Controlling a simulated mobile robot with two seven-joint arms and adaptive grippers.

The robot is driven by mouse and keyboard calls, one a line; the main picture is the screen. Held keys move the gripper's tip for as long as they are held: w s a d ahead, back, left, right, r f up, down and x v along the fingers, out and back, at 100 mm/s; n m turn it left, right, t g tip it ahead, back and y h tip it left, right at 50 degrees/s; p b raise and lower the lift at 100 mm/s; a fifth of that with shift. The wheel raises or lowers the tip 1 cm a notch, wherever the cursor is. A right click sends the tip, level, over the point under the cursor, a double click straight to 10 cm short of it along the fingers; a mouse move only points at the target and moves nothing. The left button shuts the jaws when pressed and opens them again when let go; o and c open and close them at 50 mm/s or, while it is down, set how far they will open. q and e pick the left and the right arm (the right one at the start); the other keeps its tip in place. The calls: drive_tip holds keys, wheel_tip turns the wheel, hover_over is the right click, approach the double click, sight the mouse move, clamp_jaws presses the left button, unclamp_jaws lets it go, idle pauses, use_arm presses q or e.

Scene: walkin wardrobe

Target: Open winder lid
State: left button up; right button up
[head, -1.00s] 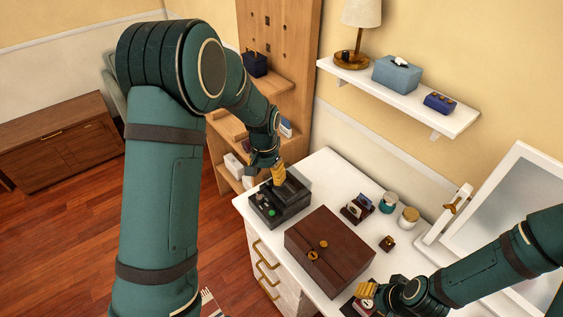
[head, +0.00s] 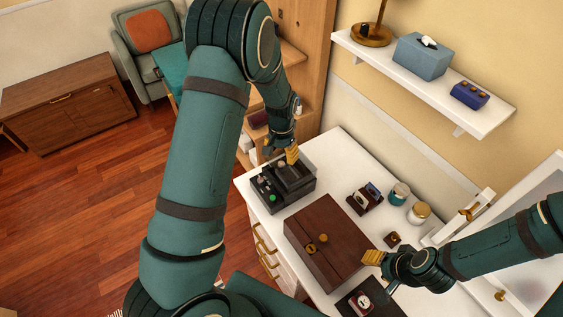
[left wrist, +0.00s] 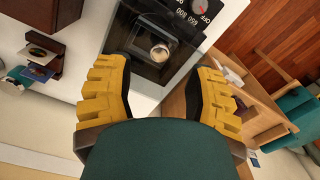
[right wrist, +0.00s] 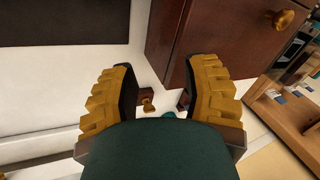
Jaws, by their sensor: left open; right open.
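The winder (head: 268,198) is a small black box at the far left corner of the white dresser top. It has a front panel with a green button and a dark see-through lid (head: 296,172) that looks down. In the left wrist view the winder's dial (left wrist: 201,8) is marked OFF, and a round light object (left wrist: 160,52) shows under the lid. My left gripper (head: 292,154) is open just above the lid's back; contact cannot be told. It also shows in the left wrist view (left wrist: 158,82). My right gripper (head: 373,257) is open and empty beside the brown box (head: 328,242).
A dark watch case (head: 378,292) lies in front of my right gripper. A small card holder (head: 364,199) and two jars (head: 419,212) stand behind the brown box. A mirror (head: 535,215) stands at right. A wall shelf (head: 430,85) hangs above the dresser; a wooden shelf unit (head: 312,80) stands behind the winder.

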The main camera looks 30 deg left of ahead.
sight(281, 163)
use_arm(q)
drive_tip(key=shift+f, duration=2.35)
clamp_jaws()
